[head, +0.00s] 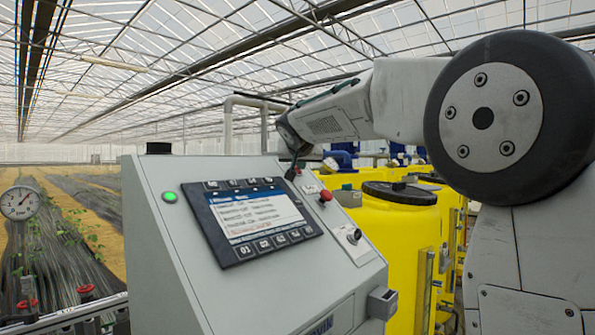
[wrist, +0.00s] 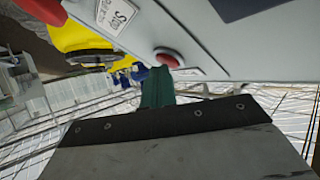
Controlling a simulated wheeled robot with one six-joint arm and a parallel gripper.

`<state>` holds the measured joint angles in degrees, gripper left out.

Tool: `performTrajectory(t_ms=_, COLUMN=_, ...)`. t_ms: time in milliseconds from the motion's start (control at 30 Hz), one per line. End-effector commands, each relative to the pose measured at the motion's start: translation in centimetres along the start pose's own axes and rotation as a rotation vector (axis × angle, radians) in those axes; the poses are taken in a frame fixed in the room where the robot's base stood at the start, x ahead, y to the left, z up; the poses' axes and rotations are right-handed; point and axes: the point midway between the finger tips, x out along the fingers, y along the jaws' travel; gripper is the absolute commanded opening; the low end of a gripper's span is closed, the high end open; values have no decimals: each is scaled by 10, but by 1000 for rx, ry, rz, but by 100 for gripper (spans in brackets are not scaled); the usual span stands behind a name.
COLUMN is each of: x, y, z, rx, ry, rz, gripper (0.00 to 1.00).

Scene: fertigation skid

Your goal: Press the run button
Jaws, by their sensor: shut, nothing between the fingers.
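A green lit round button (head: 170,196) sits at the upper left of the sloped panel on the grey control cabinet (head: 190,270). I can read no run label beside it. My gripper (head: 292,174) is shut and empty, pointing down near the panel's upper right edge, left of the red button. Its dark green fingers (wrist: 157,88) show in the wrist view. I cannot tell whether they touch the panel.
A display with keys (head: 260,220) fills the panel's middle, with a selector knob (head: 354,236) to its right. A black cap (head: 158,148) stands on top of the cabinet. Yellow tanks (head: 405,230) stand behind at right. A gauge (head: 18,202) is at far left.

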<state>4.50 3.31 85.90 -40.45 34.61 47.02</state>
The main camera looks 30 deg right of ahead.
Motion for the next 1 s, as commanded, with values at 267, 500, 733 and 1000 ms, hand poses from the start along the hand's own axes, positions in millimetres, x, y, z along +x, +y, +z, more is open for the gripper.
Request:
performTrajectory(t_ms=267, x=-9, y=7, z=-7, rx=1, ry=1, rz=0, gripper=0)
performTrajectory(t_ms=500, x=-10, y=7, z=-7, rx=0, ry=0, rz=0, gripper=0)
performTrajectory(t_ms=733, x=-17, y=13, z=-13, rx=1, ry=2, rz=1, gripper=0)
performTrajectory(t_ms=1000, x=-36, y=27, z=-27, rx=2, ry=2, rz=1, gripper=0)
